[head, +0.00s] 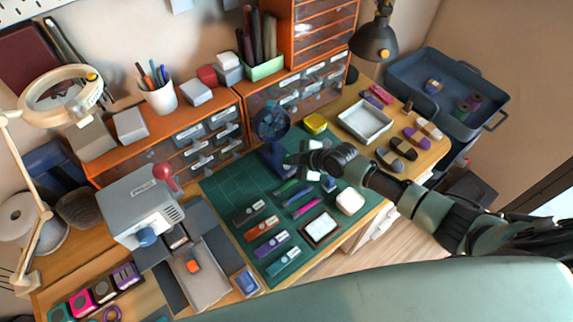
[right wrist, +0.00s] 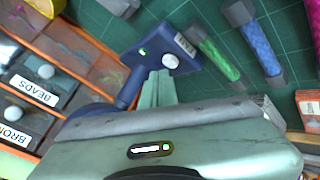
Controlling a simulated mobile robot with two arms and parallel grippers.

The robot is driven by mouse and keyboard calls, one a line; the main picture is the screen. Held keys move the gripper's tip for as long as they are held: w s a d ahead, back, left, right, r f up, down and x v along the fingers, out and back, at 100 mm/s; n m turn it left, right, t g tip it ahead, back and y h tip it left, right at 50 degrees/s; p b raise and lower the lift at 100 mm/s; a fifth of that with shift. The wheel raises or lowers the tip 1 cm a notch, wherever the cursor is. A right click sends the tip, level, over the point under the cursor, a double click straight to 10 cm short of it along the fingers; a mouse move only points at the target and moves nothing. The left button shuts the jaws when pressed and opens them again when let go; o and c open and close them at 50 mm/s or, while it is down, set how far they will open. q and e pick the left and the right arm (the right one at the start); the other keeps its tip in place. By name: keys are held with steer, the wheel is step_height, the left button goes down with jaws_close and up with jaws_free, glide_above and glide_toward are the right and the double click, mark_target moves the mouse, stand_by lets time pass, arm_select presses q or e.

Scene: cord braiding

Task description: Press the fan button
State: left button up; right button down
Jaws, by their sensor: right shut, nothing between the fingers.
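The small dark blue fan (head: 271,122) stands at the back edge of the green cutting mat (head: 225,178). My right gripper (head: 296,160) reaches in from the right, at the fan's base. In the right wrist view the blue fan base (right wrist: 133,58) carries a white round button (right wrist: 169,61) and a small lit green light. The shut, empty fingers of my right gripper (right wrist: 160,76) end just beside the button in that picture. I cannot tell whether they touch it. My left gripper is not in view.
Several cords and small labelled packs lie on the mat, with green and blue cords (right wrist: 258,45) close to the base. Orange drawer units (head: 240,110) stand behind the fan. A yellow block (head: 315,123) and a white tray (head: 365,121) lie behind my right gripper.

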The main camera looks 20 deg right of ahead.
mark_target(289, 168)
step_height(289, 168, up, 6)
steer(key=p, duration=0.5)
stand_by(0.5)
steer(key=shift+s, duration=0.1)
